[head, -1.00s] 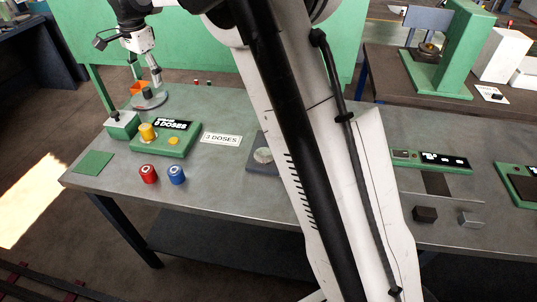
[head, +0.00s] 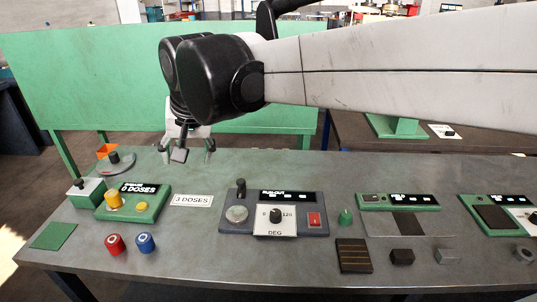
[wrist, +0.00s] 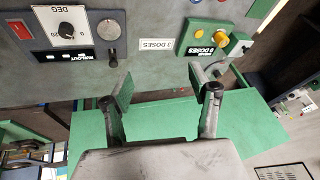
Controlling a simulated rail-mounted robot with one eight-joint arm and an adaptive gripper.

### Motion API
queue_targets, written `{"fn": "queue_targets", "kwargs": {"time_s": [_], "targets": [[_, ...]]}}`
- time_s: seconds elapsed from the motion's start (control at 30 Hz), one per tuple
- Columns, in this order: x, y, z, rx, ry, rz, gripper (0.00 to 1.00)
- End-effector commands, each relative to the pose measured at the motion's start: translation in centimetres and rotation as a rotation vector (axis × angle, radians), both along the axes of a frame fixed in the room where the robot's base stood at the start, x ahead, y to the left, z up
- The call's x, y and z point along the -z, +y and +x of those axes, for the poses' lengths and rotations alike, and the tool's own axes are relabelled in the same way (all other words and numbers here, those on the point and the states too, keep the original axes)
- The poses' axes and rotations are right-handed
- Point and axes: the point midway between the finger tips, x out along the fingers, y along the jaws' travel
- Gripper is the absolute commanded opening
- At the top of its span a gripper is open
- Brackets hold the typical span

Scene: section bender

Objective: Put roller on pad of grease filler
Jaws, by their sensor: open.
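The grease filler appears to be the green unit (head: 134,203) with a "0 DOSES" display, at the left of the table. It carries a tall yellow knob (head: 113,200) and a small flat yellow disc, perhaps the pad (head: 141,206). A round silver piece (head: 237,214), likely the roller, sits on the dark run-out unit (head: 292,228). The silver piece shows in the wrist view (wrist: 112,30), as does the filler (wrist: 216,38). My gripper (head: 187,154) is open and empty above the back of the table, behind the filler and run-out unit. Its spread fingers show in the wrist view (wrist: 160,92).
A "3 DOSES" card (head: 191,201) lies between the two units. A red cylinder (head: 115,244) and blue cylinder (head: 146,242) stand in front of the filler. A round stand with a dark post (head: 116,160) is behind it. A green panel (head: 90,85) rises beyond the table.

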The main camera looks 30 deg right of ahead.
Motion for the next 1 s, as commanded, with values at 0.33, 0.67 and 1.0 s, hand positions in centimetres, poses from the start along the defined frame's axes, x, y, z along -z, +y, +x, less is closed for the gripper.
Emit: {"fn": "queue_targets", "kwargs": {"time_s": [0.33, 0.67, 1.0], "targets": [[4.7, -2.9, -10.0, -0.183, -0.116, -0.121, 0.56], [8.6, -4.0, -14.7, -0.287, -0.178, -0.208, 0.56], [8.9, -4.1, -14.9, -0.295, -0.183, -0.215, 0.56]]}}
